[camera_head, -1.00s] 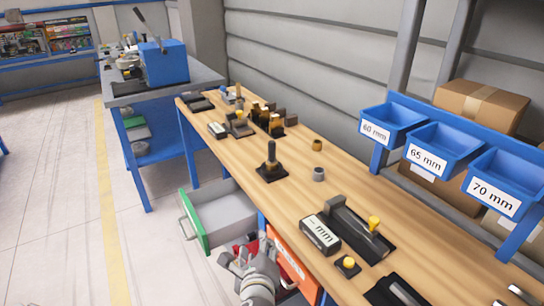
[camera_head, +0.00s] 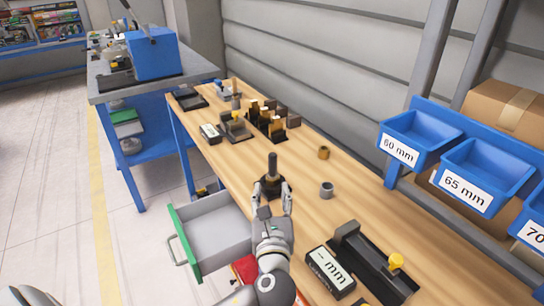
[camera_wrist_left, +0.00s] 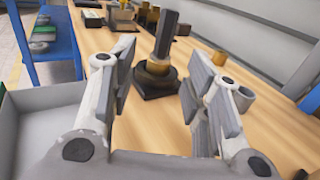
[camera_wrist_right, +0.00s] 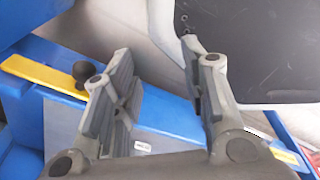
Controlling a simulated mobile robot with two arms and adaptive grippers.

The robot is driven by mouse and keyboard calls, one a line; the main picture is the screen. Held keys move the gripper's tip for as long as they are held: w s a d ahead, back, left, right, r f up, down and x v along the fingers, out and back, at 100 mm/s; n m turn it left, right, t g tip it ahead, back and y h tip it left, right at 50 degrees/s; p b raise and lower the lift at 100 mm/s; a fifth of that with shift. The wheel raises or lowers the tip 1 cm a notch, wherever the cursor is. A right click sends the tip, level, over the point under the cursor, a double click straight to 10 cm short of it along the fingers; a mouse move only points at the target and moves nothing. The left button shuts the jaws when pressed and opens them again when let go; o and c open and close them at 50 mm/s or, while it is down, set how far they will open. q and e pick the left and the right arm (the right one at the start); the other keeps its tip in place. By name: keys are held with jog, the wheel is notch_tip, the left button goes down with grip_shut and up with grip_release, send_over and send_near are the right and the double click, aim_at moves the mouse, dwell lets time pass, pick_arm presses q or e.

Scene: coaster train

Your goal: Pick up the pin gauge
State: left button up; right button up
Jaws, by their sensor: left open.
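A dark upright pin, which looks like the pin gauge (camera_head: 272,167), stands in a black square base (camera_head: 284,188) on the wooden bench. In the left wrist view the pin (camera_wrist_left: 165,36) rises from a brass collar (camera_wrist_left: 158,67) and is seen between the fingers, just beyond their tips. My left gripper (camera_head: 272,196) is open and empty at the near side of the base, its two fingers pointing at the pin. My right gripper (camera_wrist_right: 158,62) is open and empty, away from the bench top, in front of blue and grey surfaces.
A grey ring (camera_head: 327,189) and a brass ring (camera_head: 324,153) stand right of the pin. A black fixture with a yellow knob (camera_head: 396,261) and a "mm" block (camera_head: 330,272) lie nearer. An open drawer (camera_head: 215,233) juts out left. Labelled blue bins (camera_head: 420,131) hang at right.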

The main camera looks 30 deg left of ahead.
aim_at(273, 169)
pick_arm(q)
jog(key=x, duration=0.3)
jog(key=shift+f, duration=0.1)
jog(key=x, duration=0.3)
jog(key=shift+w, duration=0.1)
jog(key=shift+w+a, duration=0.2)
jog(key=shift+w, duration=0.2)
jog(key=p+x, duration=0.1)
jog(key=x, duration=0.3)
jog(key=shift+w+d, duration=0.1)
jog(key=shift+w, duration=0.25)
jog(key=shift+c, duration=0.6)
jog(key=c, duration=0.7)
grip_shut()
pick_arm(e)
jog(key=shift+s+a+r, duration=0.1)
jog(key=shift+s+r, duration=0.3)
